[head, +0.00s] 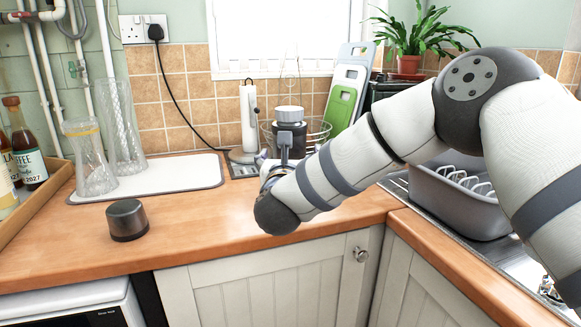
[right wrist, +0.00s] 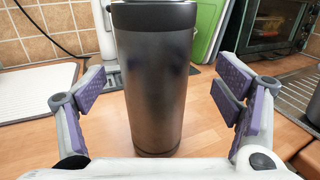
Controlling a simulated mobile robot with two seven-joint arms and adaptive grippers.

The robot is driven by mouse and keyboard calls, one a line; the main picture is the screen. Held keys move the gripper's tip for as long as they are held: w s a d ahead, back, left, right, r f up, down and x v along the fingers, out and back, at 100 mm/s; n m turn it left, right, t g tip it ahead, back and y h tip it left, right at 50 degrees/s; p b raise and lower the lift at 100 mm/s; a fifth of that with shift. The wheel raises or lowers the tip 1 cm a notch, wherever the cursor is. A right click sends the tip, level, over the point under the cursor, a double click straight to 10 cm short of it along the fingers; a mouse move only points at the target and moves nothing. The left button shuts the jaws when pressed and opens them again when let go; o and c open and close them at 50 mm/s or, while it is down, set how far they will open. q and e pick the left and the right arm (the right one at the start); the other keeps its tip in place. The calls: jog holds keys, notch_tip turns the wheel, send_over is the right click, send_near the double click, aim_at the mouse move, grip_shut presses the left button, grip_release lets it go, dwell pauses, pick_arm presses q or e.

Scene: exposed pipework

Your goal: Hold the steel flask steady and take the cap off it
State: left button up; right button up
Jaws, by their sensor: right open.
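The steel flask (head: 291,137) stands upright on the wooden counter near the back wall, partly hidden behind my right arm in the head view. Its lighter grey top (head: 289,114), seemingly the cap, sits on it. In the right wrist view the dark grey flask body (right wrist: 155,95) with its black collar fills the middle, and its top is cut off. My right gripper (right wrist: 160,88) is open, with purple-padded fingers on either side of the flask and gaps on both sides. In the head view this gripper (head: 280,167) is mostly hidden by its own wrist. My left gripper is out of view.
A short dark cylinder (head: 127,220) stands on the counter at left. Glass vases (head: 92,158) stand on a white mat (head: 190,172). A paper towel holder (head: 248,117) and wire basket are close to the flask. A grey dish rack (head: 460,200) is at right. The front middle counter is clear.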

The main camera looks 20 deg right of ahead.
jog(key=x, duration=0.4)
jog(key=shift+w+a+f, duration=0.15)
jog(key=shift+w, duration=0.25)
jog(key=shift+r, duration=0.25)
jog(key=shift+c, duration=0.9)
jog(key=c, duration=1.3)
jog(key=shift+c, duration=1)
jog(key=s+a+r+p, duration=0.1)
jog(key=s+a+r, duration=0.1)
jog(key=s+r, duration=1.1)
jog(key=shift+s+a, duration=0.2)
jog(key=shift+s, duration=0.25)
jog(key=o, duration=0.8)
jog(key=c, duration=1.1)
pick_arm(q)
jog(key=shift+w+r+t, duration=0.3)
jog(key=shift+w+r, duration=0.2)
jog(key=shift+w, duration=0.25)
pick_arm(e)
jog(key=shift+o, duration=0.2)
